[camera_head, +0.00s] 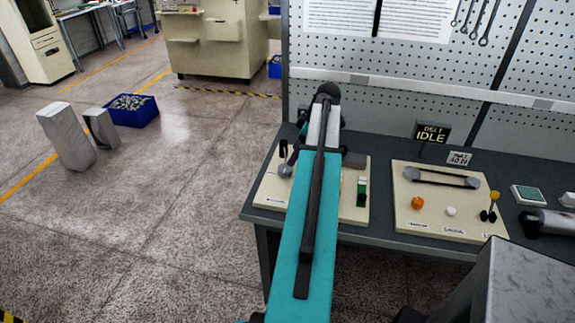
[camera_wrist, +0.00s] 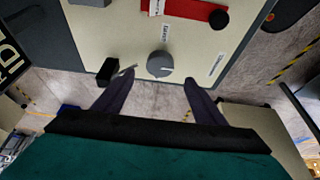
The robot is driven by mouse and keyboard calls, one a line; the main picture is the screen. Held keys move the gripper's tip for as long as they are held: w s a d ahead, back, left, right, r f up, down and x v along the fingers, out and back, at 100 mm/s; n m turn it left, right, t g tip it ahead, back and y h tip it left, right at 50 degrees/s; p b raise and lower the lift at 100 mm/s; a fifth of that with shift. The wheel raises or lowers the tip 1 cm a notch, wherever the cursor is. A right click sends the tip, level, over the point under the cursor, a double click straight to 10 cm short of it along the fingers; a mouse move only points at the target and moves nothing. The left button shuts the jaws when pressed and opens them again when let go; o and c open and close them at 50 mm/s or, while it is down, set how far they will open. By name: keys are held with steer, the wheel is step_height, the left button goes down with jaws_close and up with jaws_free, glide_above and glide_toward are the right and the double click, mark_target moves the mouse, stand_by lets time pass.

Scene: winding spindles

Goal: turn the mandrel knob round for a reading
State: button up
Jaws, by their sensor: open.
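A round grey knob (camera_wrist: 160,63) sits on a cream panel (camera_wrist: 125,35) in the wrist view, with a small label behind it. It also shows in the head view (camera_head: 285,170), left of my arm. I cannot read its label surely, so I cannot tell if it is the mandrel knob. My gripper (camera_wrist: 157,78) is open and empty, its two dark fingers apart on either side of the knob's near side. The knob lies between and just beyond the fingertips; I see no contact. In the head view my arm hides much of the panel and the gripper.
A black block (camera_wrist: 107,70) with a silver lever stands left of the knob. A red strip (camera_wrist: 185,8) and black knob (camera_wrist: 219,19) lie beyond. A second panel (camera_head: 415,215) with a belt and a sign (camera_head: 432,132) reading IDLE are to the right.

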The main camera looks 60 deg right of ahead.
mark_target(286, 168)
steer(key=shift+p+x, duration=1.3)
steer(key=shift+x, duration=2.95)
steer(key=shift+c, duration=0.4)
steer(key=shift+s, duration=0.1)
steer(key=c, duration=1)
